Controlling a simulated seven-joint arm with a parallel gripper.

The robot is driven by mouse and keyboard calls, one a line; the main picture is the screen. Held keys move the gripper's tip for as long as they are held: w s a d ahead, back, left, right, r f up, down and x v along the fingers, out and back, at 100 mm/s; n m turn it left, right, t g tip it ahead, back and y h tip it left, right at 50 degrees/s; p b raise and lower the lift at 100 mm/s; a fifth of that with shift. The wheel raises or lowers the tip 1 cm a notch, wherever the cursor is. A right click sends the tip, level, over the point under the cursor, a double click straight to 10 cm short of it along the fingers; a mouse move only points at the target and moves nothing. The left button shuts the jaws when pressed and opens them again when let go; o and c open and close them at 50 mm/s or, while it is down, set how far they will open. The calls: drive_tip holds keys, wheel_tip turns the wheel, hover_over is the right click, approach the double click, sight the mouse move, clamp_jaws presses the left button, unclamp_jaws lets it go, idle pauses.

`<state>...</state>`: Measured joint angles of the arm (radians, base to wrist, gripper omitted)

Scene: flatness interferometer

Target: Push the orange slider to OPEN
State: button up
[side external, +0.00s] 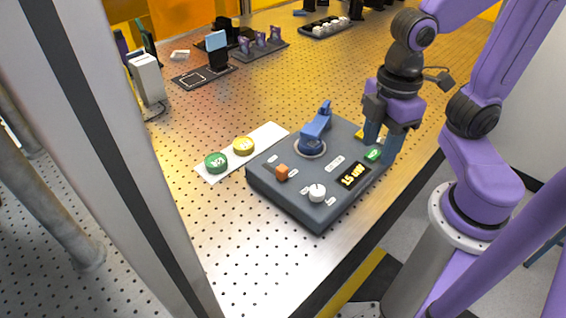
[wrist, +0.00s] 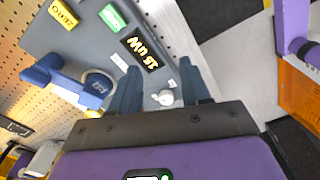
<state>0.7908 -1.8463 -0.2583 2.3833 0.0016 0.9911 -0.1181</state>
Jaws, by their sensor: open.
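The orange slider (side external: 281,172) is a small block on the top face of the dark grey instrument box (side external: 274,200), near its left front edge in the side view. Small white labels lie near it, too small to read there. My gripper (side external: 379,149) is open and empty, pointing down over the far right end of the box, near the green button (side external: 374,155). It is well apart from the slider. In the wrist view my two fingers (wrist: 160,66) are spread, with the display between or beyond them. The slider does not show in the wrist view.
The box carries a blue swing arm (side external: 315,131), a white knob (side external: 317,193), a lit display (side external: 353,175) reading about 15 uW and a yellow button (wrist: 63,14). A white strip (side external: 212,174) with green and yellow discs lies left. Stands occupy the back of the perforated table.

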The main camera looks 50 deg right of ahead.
sight(283, 167)
drive_tip(key=w+a+r+n, duration=0.5)
drive_tip(key=w+a+r, duration=0.55)
drive_tip(key=w, duration=0.35)
drive_tip(key=f, duration=1.7)
drive_tip(key=shift+s+f, duration=0.25)
drive_tip(key=shift+f, duration=0.15)
clamp_jaws()
